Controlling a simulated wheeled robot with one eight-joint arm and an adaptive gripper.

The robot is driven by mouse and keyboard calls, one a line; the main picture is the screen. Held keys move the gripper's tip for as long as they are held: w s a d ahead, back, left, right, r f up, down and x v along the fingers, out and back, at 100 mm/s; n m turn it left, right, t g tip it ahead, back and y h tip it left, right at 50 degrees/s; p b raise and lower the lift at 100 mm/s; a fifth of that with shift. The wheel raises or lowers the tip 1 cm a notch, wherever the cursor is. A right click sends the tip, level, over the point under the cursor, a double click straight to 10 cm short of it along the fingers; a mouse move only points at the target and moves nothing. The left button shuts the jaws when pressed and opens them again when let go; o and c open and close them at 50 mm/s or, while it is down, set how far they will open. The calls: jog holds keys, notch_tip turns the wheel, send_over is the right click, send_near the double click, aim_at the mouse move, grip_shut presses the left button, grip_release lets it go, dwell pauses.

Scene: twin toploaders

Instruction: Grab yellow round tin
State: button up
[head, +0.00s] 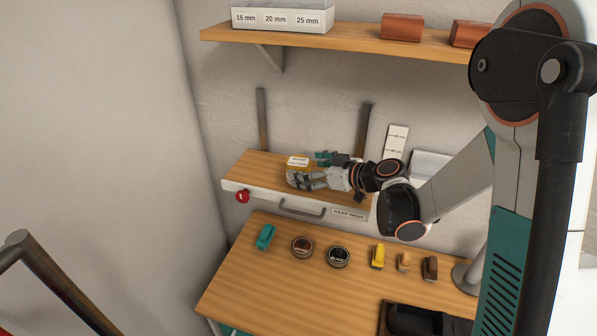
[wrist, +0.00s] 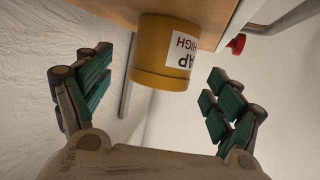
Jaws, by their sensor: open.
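The yellow round tin (wrist: 152,50) stands on the small wooden shelf (wrist: 108,5), which is at the top of the wrist view. It carries a white label with partly legible upside-down lettering that includes "HIGH". In the head view the tin (head: 298,160) is partly hidden by my gripper. My gripper (wrist: 157,85) is open, with teal-padded fingers spread to either side of the tin's line. The tin appears beyond the fingertips, between them and nearer the top of the picture. In the head view my gripper (head: 311,169) is at the small shelf, close to the tin.
A red knob (head: 242,197) and a handle (head: 302,210) are on the shelf's front. Below, a wooden table (head: 235,285) holds a teal item (head: 265,237), two round tins (head: 302,247) and several small blocks. A higher shelf (head: 345,41) holds boxes.

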aim_at(298, 166)
jog(key=x, duration=0.4)
jog(key=shift+w+a+r, duration=0.1)
jog(key=shift+a, duration=0.1)
jog(key=c, duration=1.4)
